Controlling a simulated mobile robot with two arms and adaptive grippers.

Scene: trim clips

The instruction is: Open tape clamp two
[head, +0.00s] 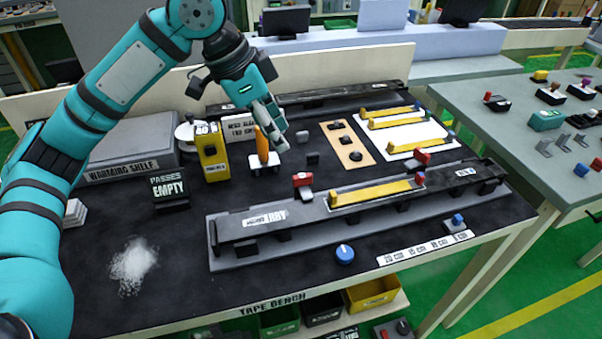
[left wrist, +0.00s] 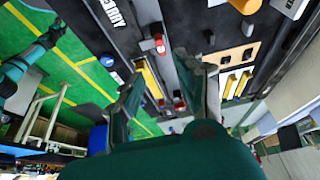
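Two red-topped clamps stand along the back edge of the long grey tray (head: 225,262). The left clamp (head: 302,180) is by the left end of a yellow strip (head: 372,192), and the right clamp (head: 422,157) is near its right end. I cannot read a number on either, nor tell whether they are open. They also show in the left wrist view, one higher (left wrist: 158,43) and one lower (left wrist: 180,105). My left gripper (head: 280,138) is above the bench behind the left clamp, fingers apart and empty, touching neither clamp. My right gripper (left wrist: 50,35) shows small in the left wrist view.
An orange-handled tool (head: 262,147) stands very near my left gripper, with a yellow dispenser (head: 211,152) to its left. A blue knob (head: 345,253) is in front of the tray. A wooden plate (head: 347,145) and yellow strips on a white sheet (head: 398,137) lie behind.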

